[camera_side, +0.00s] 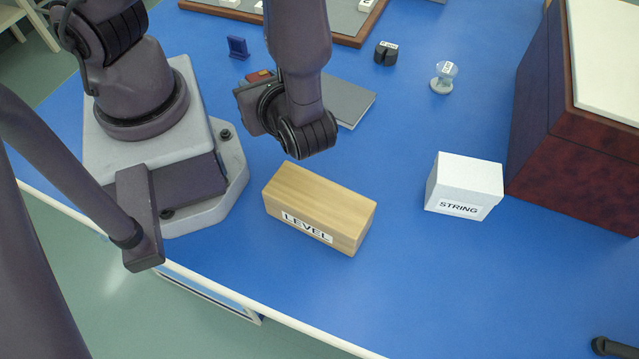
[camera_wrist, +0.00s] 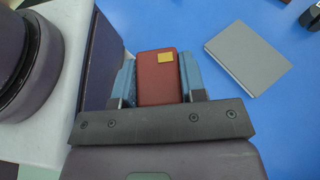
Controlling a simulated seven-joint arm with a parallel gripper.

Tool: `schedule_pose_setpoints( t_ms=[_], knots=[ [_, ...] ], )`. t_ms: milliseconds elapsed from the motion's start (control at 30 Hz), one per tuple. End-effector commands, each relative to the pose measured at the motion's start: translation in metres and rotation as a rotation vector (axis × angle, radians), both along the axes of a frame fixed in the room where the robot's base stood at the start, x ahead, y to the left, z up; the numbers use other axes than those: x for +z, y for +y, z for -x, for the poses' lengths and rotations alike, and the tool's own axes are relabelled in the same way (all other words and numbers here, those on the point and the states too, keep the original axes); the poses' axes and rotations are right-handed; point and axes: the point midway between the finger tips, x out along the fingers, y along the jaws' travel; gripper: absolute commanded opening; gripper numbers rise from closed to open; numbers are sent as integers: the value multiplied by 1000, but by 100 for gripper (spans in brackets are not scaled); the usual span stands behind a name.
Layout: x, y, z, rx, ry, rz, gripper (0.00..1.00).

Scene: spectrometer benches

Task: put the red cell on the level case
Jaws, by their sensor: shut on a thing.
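The red cell (camera_wrist: 159,88) is a small red block with a yellow square near its top edge. My gripper (camera_wrist: 157,75) is shut on it, with a blue finger on each side. In the side view a bit of red (camera_side: 258,76) shows beside my wrist, and my arm hides most of the gripper. The level case (camera_side: 325,198) is a long wooden box labelled LEVEL, standing in front of my wrist on the blue table. Its top is bare. The gripper and cell are behind it, apart from it.
A grey flat book-like slab (camera_side: 350,103) lies just right of my gripper, and also shows in the wrist view (camera_wrist: 247,55). A white STRING box (camera_side: 465,185) stands right of the level case. A large dark red cabinet (camera_side: 575,150) is at the right. Small items stand at the back.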

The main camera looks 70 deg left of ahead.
Motion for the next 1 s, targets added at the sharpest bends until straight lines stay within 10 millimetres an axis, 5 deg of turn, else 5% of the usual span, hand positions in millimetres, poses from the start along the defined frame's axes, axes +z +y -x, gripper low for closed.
schedule_pose_setpoints(
  t_ms=[200,367,700,1000],
  knots=[
    [-5,-34,34,567,0,2,11],
    [0,-76,40,1020,0,2,11],
    [21,-134,16,2029,-1,-4,11],
    [28,-145,-20,2579,0,-3,11]
  ],
)
